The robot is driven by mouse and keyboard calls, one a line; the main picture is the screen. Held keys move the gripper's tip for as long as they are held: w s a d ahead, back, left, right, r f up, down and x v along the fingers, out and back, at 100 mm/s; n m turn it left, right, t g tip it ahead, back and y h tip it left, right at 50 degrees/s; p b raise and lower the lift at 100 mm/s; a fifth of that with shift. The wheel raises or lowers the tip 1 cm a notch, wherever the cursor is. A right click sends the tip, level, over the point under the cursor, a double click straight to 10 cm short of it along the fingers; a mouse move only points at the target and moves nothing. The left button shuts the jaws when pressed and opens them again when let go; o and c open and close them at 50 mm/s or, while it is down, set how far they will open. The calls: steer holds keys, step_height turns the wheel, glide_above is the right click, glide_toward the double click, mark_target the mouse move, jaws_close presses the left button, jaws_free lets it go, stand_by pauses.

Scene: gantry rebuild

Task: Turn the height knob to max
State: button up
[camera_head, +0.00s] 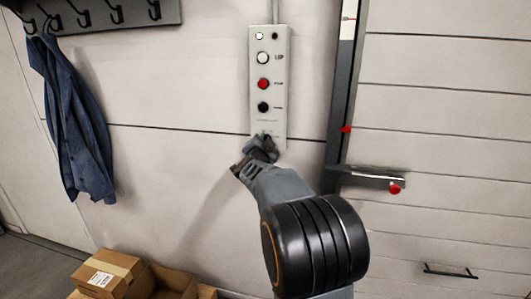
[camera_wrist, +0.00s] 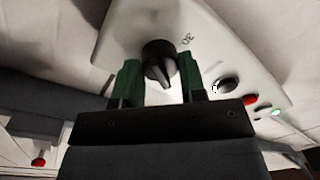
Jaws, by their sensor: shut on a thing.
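The height knob (camera_wrist: 158,62) is black and round with a pointed ridge aimed toward the bottom of the wrist view. It sits at the lower end of a white control panel (camera_head: 283,100), and a mark "30" is beside it at upper right in the wrist view. My gripper (camera_wrist: 160,80) has its two green fingers on either side of the knob, shut on it. In the head view my gripper (camera_head: 260,152) covers the panel's lower end, so the knob is hidden there. Other dial marks are not readable.
Above the knob, the panel has a black button (camera_head: 263,107), a red button (camera_head: 263,84), a white button (camera_head: 263,58) and a lit lamp (camera_head: 259,36). A dark post with a red-knobbed bar (camera_head: 370,176) stands close at right. A blue jacket (camera_head: 75,125) and cardboard boxes (camera_head: 108,273) are at left.

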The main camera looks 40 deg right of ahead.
steer(key=shift+f+m+g+b, duration=0.1)
steer(key=shift+m+g+b, duration=0.2)
steer(key=shift+m+b, duration=2.6)
steer(key=shift+m+p, duration=0.65)
steer(key=shift+m, duration=0.25)
steer(key=o, duration=0.9)
steer(key=shift+o, duration=0.2)
steer(key=v, duration=1.3)
steer(key=shift+a+f, duration=0.2)
steer(key=shift+a, duration=0.25)
steer(key=shift+s, duration=0.15)
